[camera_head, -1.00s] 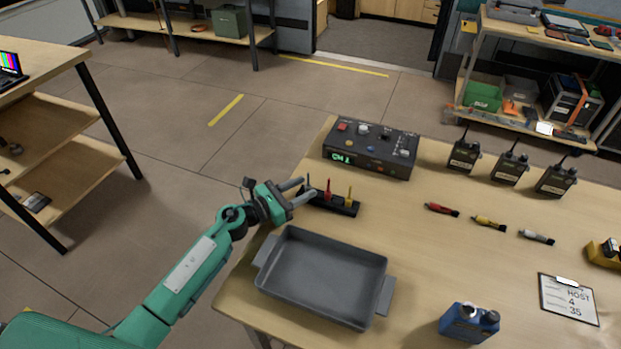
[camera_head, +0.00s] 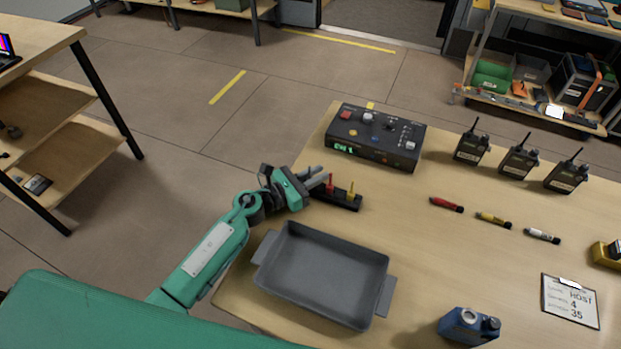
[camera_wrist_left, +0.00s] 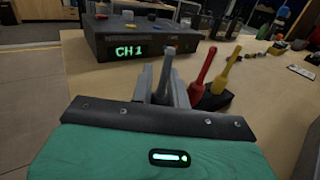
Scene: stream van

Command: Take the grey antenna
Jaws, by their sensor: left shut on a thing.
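My left gripper (camera_head: 318,178) is at the left end of a small black rack (camera_head: 345,203) on the table. In the left wrist view its fingers (camera_wrist_left: 165,82) are shut on the grey antenna (camera_wrist_left: 169,60), whose top shows between them. The antenna's lower part is hidden, so I cannot tell whether it still sits in the rack. The red antenna (camera_head: 330,185) and the yellow antenna (camera_head: 351,190) stand upright in the rack just right of the fingers. They also show in the left wrist view, red (camera_wrist_left: 205,68) and yellow (camera_wrist_left: 228,70). My right gripper is not in view.
A black control box (camera_head: 375,137) showing CH 1 stands behind the rack. A grey tray (camera_head: 320,270) lies in front. Several radios (camera_head: 518,160) and small tubes (camera_head: 493,219) are to the right, with a blue container (camera_head: 468,325) near the front edge.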

